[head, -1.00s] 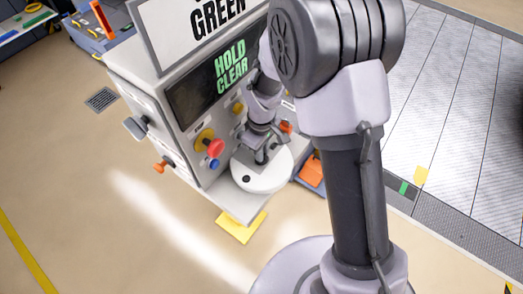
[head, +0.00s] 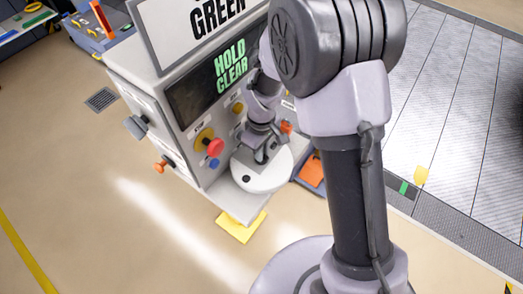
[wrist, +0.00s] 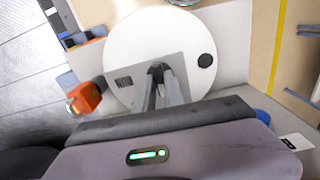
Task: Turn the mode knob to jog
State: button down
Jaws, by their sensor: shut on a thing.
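My gripper (head: 262,156) points down in front of the machine panel, over a white round disc (head: 262,178). In the wrist view my gripper's fingers (wrist: 158,72) are closed together at a small dark piece (wrist: 155,68), over a grey plate (wrist: 135,74) on the white disc (wrist: 200,30). The fingers hide most of the piece, so I cannot tell what it is. No mode knob or jog mark can be made out for sure. The panel carries a red button (head: 216,146) on a yellow base, a blue button (head: 214,163) and a yellow control (head: 238,108).
The panel screen (head: 230,72) reads HOLD CLEAR. A grey handle (head: 136,127) and an orange knob (head: 161,167) stick out from the machine's left side. An orange block (wrist: 84,98) sits left of my gripper in the wrist view. Open floor (head: 75,200) lies at left.

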jog(key=m+b, duration=0.1)
jog(key=m, duration=0.3)
jog(key=shift+w+b, duration=0.1)
jog(key=shift+b, duration=0.3)
jog(key=shift+m+b, duration=0.65)
jog(key=shift+m, duration=1.45)
jog(key=c, duration=1.4)
grip_release()
jog(key=shift+c, duration=0.2)
notch_tip(320, 180, up, 18)
jog(key=p, duration=0.4)
jog(key=shift+f+p, duration=0.25)
jog(key=shift+p, duration=0.05)
